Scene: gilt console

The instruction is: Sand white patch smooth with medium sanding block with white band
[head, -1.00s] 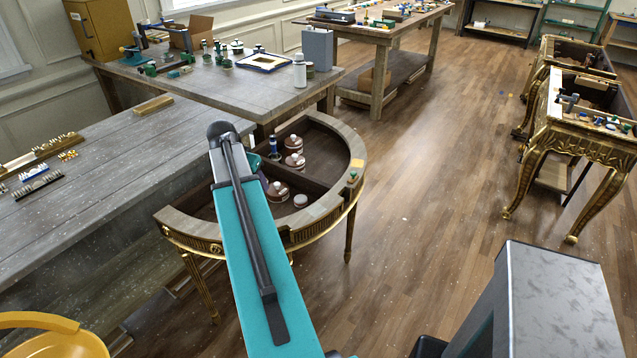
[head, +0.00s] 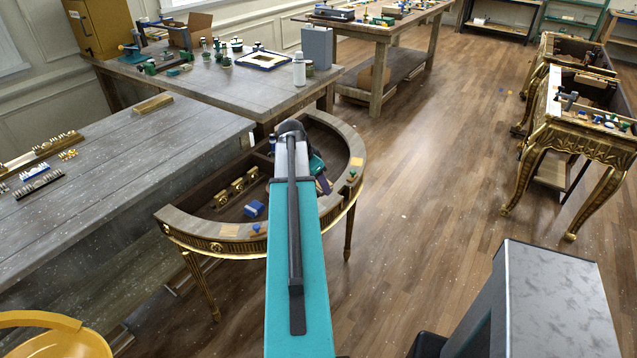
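The gilt half-round console (head: 342,207) stands open in front of me, its inside showing. My arm reaches over it from the bottom. Its wrist covers the middle of the console. My gripper (head: 323,183) shows only as a dark part just right of the wrist, over the inside of the console; its fingertips are not clear. I cannot tell whether it holds anything. I cannot make out a white patch on the rim; my arm covers part of the front rim. A small blue block (head: 253,209) lies inside the console at the left.
A tan patch (head: 230,231) and a small blue and orange piece (head: 258,229) are on the front-left rim. A yellowish patch (head: 357,161) is on the right rim. Brass fittings (head: 236,186) stand inside. A grey workbench (head: 110,180) borders the left.

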